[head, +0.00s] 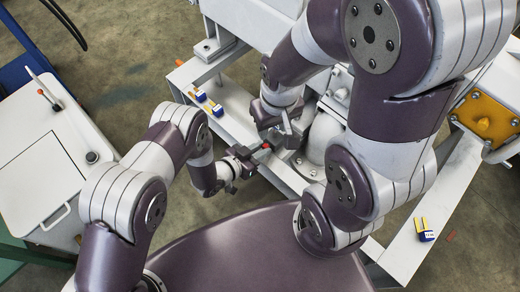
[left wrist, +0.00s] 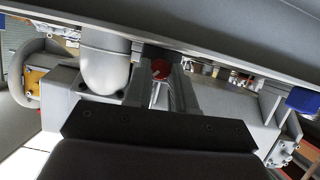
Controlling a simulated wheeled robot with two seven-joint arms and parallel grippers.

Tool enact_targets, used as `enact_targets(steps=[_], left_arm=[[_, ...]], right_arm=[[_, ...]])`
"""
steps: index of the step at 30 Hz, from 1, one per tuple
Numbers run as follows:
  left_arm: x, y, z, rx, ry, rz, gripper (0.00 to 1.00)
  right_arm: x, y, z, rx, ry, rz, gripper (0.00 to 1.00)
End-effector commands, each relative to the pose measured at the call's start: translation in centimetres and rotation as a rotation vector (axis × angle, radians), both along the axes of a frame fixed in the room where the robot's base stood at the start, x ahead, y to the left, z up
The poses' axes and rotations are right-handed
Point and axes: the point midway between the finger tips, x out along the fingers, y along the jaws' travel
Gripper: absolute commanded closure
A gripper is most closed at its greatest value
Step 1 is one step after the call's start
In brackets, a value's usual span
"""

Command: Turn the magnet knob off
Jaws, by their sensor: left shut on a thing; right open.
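The magnet knob (head: 266,146) shows as a small red spot on the machine in the head view. In the left wrist view the red knob (left wrist: 160,68) sits at the far end between my two fingertips. My left gripper (head: 248,156) reaches in from the left and is shut on the knob; its fingers (left wrist: 161,84) run along both sides of it. My right gripper (head: 284,130) is open, just above and right of the knob in the head view. Its fingertips are partly hidden, and I cannot tell whether it touches anything.
A grey pipe elbow (head: 322,137) stands right of the knob. A white cabinet (head: 38,165) stands at left. A yellow plate (head: 484,119) is at right.

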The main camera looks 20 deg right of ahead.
Motion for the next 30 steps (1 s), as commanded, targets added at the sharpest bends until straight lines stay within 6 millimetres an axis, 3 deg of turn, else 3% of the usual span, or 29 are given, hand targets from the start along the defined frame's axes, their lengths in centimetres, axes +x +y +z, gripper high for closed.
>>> enact_targets(steps=[15,30], left_arm=[[0.34,0.14,-0.17,-0.121,0.293,0.000,1.00],[0.40,0.17,-0.13,-0.146,0.352,0.001,1.00]], right_arm=[[0.00,0.00,-0.69,0.000,0.000,0.000,0.57],[0.00,0.00,-0.82,0.000,0.000,0.000,0.57]])
